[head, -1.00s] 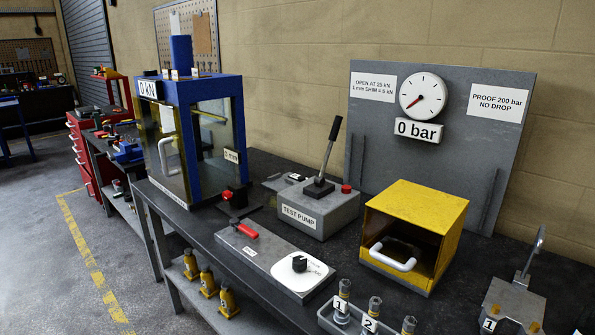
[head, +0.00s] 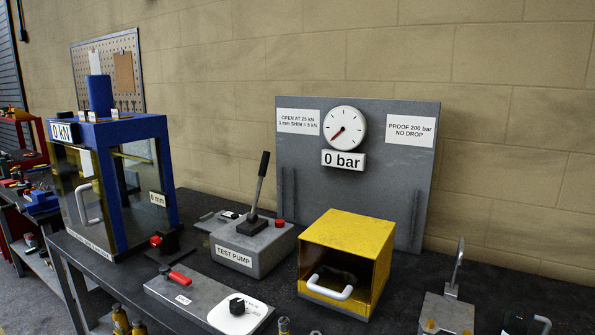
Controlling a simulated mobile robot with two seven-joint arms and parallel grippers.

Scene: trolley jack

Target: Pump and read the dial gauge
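The dial gauge (head: 345,129) is round and white with a red needle that points to the lower left. It is mounted on an upright grey panel (head: 268,175). A plate below it, the readout (head: 343,160), reads 0 bar. The test pump (head: 247,250) is a grey box on the bench, labelled TEST PUMP. Its black-gripped lever (head: 259,184) stands up, leaning slightly to the right. A red knob (head: 280,223) sits on the pump's right side. Neither of my grippers is in view.
A blue-framed press (head: 115,185) reading 0 kN stands left. A metal fixture (head: 448,308) is at right.

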